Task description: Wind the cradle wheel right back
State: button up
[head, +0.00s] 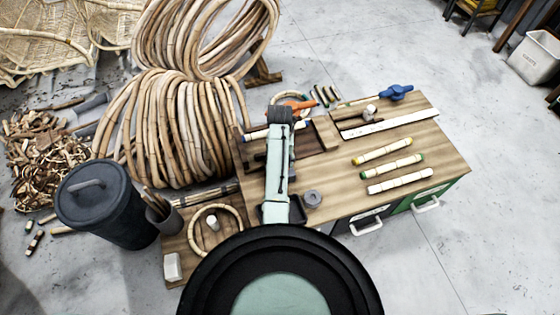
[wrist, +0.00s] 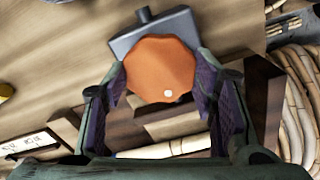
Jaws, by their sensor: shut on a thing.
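The cradle wheel (wrist: 158,62) is an orange, lobed knob with a small white dot near its lower edge in the wrist view. It sits against a grey metal block (wrist: 150,30). My gripper (wrist: 160,78) has one finger on each side of the wheel and is shut on it. In the head view, an orange part (head: 300,106) shows just beside the end of my arm, at the back left of the workbench (head: 330,185). My arm hides most of the cradle there, and the fingers cannot be made out. A pale rod (wrist: 165,150) lies below the wheel in the wrist view.
Several banded rattan pieces (head: 388,164) lie on the bench's right side, near a white ruler (head: 390,122) and a blue tool (head: 397,92). A grey roll (head: 313,198) stands right of my arm. Large rattan coils (head: 165,125) and a dark bin (head: 105,205) stand left.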

jog(key=shift+a, duration=0.1)
jog(key=o, duration=1.1)
jog(key=shift+o, duration=0.2)
notch_tip(320, 180, up, 8)
jog(key=shift+f, duration=0.2)
